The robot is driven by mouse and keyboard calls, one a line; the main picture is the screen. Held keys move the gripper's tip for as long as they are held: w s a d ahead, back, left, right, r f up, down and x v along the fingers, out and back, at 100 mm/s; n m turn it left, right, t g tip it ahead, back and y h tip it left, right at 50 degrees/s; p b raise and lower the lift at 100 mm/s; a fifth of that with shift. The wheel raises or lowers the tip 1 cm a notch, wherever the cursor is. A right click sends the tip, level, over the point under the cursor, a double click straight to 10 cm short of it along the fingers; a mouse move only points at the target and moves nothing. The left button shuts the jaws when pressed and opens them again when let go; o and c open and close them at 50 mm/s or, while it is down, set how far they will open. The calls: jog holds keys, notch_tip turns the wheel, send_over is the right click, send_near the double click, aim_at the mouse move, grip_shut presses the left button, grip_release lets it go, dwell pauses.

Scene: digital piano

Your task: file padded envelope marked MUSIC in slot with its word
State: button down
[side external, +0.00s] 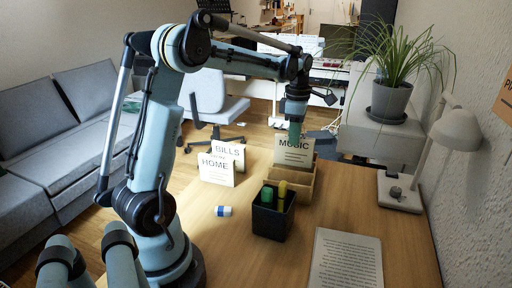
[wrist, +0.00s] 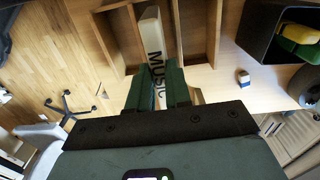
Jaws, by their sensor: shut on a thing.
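The padded envelope marked MUSIC (side external: 294,157) is pale with dark print and stands upright at the wooden sorter (side external: 290,188). My gripper (side external: 295,133) is shut on its upper edge. In the wrist view my green fingers (wrist: 158,88) pinch the envelope (wrist: 153,40), with the word MUSIC along its face. It lies over the middle of the sorter (wrist: 107,7), between open compartments on either side. I cannot tell how deep it sits in a slot. No slot words can be read on the sorter.
Pale pieces marked BILLS (side external: 228,152) and HOME (side external: 214,167) stand left of the sorter. A black pen cup (side external: 272,222) with green and yellow items stands in front. A blue-white eraser (side external: 223,211), a printed sheet (side external: 345,262) and a lamp (side external: 400,192) are also on the desk.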

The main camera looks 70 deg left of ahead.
jog(key=shift+f, duration=2.05)
jog(key=c, duration=1)
grip_release()
jog(key=shift+r, duration=2.5)
jog(key=shift+r, duration=0.1)
notch_tip(320, 180, up, 12)
jog(key=shift+f, duration=0.1)
